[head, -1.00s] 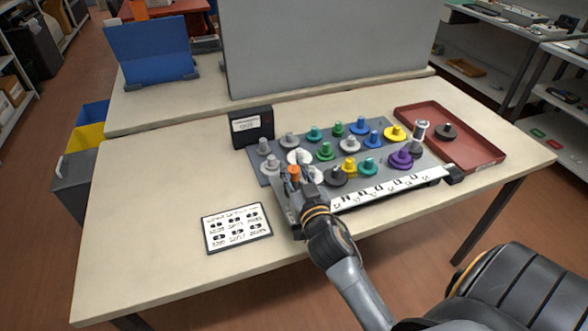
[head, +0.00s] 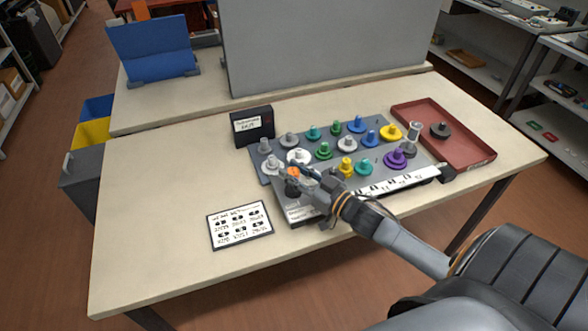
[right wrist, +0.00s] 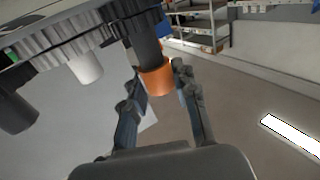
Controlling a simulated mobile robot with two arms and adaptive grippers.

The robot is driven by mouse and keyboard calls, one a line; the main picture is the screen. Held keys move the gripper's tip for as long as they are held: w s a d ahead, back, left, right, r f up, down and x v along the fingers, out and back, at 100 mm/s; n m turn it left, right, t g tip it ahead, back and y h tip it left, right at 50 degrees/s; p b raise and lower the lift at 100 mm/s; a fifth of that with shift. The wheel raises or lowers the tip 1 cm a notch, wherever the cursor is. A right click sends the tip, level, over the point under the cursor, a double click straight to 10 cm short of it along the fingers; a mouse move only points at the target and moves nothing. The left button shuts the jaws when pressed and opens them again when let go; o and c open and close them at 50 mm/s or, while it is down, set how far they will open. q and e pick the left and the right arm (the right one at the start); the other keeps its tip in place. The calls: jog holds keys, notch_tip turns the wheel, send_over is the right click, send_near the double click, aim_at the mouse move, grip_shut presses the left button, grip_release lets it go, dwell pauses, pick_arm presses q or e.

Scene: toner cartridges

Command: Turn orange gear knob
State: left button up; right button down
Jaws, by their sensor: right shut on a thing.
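The orange gear knob (head: 293,172) is at the front left corner of the grey gear board, mostly hidden by my gripper in the head view. In the right wrist view, its orange cap (right wrist: 157,79) sits on a dark post beside dark gear teeth. My right gripper (head: 297,172) is shut on the knob, reaching in low from the right. In the right wrist view, its two fingers (right wrist: 160,88) stand on either side of the orange cap. My left gripper is not in view.
The grey board (head: 376,143) carries several coloured gears with posts. A red tray (head: 473,151) with a dark gear is at the right. A small black display box (head: 253,125) stands behind, and a printed card (head: 240,225) lies at the front left. Table left of the card is clear.

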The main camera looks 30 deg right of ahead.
dwell(0.4)
jog(key=c, duration=1)
grip_release()
jog(key=shift+s, duration=0.15)
jog(key=v, duration=1.1)
jog(key=shift+s+d, duration=0.25)
jog(key=shift+f, duration=0.1)
